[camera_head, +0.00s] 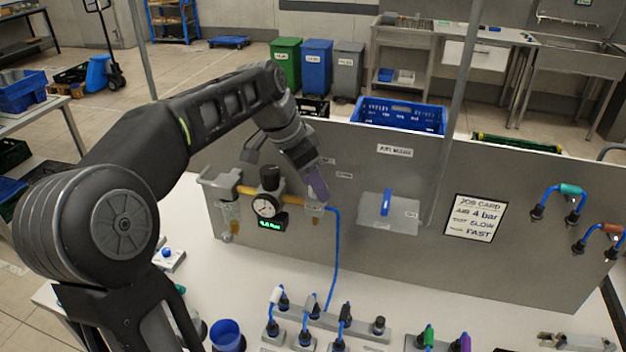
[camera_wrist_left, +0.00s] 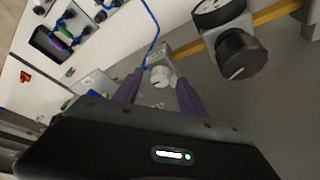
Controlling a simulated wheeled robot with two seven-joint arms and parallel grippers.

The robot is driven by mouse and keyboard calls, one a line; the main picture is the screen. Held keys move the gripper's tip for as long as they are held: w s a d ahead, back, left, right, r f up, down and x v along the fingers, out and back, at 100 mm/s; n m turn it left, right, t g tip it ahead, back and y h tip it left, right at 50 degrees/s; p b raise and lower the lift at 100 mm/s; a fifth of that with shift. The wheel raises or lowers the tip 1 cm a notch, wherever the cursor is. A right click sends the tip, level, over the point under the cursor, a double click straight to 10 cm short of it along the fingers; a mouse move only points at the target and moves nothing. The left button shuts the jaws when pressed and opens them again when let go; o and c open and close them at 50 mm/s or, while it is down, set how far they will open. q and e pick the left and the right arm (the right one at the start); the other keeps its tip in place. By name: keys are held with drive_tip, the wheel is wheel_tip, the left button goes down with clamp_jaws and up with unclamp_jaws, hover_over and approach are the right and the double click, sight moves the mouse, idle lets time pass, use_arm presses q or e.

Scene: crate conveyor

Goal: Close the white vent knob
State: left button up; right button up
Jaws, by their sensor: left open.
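My left gripper (camera_head: 316,192) is at the grey panel, to the right of the round pressure gauge (camera_head: 265,207). In the left wrist view its two purple fingers (camera_wrist_left: 160,88) are spread apart. The white knob (camera_wrist_left: 159,75) shows between and just beyond the fingertips, with a gap on each side. I cannot tell whether either finger touches it. In the head view the gripper hides the knob. My right gripper is in neither view.
A black knob (camera_head: 270,178) stands above the gauge, on a yellow pipe (camera_head: 243,190). A blue hose (camera_head: 336,260) hangs down close to the gripper. A blue-handled lever (camera_head: 386,203) and a job card (camera_head: 474,218) are further right. Connectors (camera_head: 306,321) line the bench below.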

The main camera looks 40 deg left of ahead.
use_arm(q)
drive_tip(key=shift+c, duration=0.4)
clamp_jaws()
